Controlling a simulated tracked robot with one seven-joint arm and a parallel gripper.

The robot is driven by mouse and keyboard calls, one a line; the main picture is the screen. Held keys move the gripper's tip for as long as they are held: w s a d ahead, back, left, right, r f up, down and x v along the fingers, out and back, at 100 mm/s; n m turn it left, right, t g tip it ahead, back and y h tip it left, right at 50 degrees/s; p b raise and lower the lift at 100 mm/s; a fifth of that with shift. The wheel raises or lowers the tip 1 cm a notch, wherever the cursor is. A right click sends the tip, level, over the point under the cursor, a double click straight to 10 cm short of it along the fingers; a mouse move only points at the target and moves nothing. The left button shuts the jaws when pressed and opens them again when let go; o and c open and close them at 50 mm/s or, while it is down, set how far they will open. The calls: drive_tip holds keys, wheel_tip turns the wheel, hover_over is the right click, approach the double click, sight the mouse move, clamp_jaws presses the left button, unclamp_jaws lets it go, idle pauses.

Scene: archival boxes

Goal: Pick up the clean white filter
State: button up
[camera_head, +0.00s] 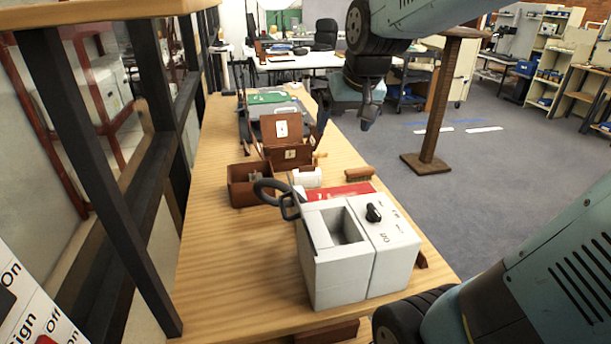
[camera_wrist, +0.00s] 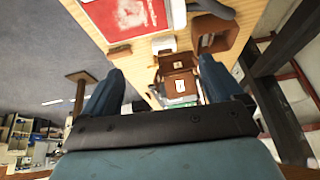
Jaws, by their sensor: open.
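A small white block (camera_head: 306,178), which looks like the white filter, lies on the wooden table (camera_head: 235,255) between a brown open box and a red mat. In the wrist view a white piece (camera_wrist: 163,45) shows beside the red mat, between my fingers but farther off. My gripper (camera_head: 369,112) hangs in the air off the table's right side, above the floor. Its two dark blue fingers (camera_wrist: 160,75) are spread apart, with nothing held between them. Whether the filter is clean is too small to tell.
A white box-shaped device (camera_head: 390,250) with a black knob stands at the front. A black loop handle (camera_head: 280,200) rises behind it. The red mat (camera_head: 340,191), a brush (camera_head: 360,173), an open brown box (camera_head: 243,190) and a lidded brown box (camera_head: 283,132) are nearby. Dark posts edge the left.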

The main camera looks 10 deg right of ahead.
drive_tip(key=w+f, duration=0.5)
drive_tip(key=w, duration=0.7)
approach(307, 167)
drive_tip(key=shift+m+g+h, duration=0.3)
drive_tip(key=shift+h, duration=0.1)
drive_tip(key=shift+w+a+x, duration=0.15)
drive_tip(key=shift+x, duration=1.95)
drive_tip(key=shift+w+a+x, duration=0.1)
drive_tip(key=shift+w+x, duration=0.05)
drive_tip(key=shift+x, duration=2)
drive_tip(key=shift+r, duration=0.1)
drive_tip(key=shift+c, duration=0.2)
drive_tip(key=c, duration=1.4)
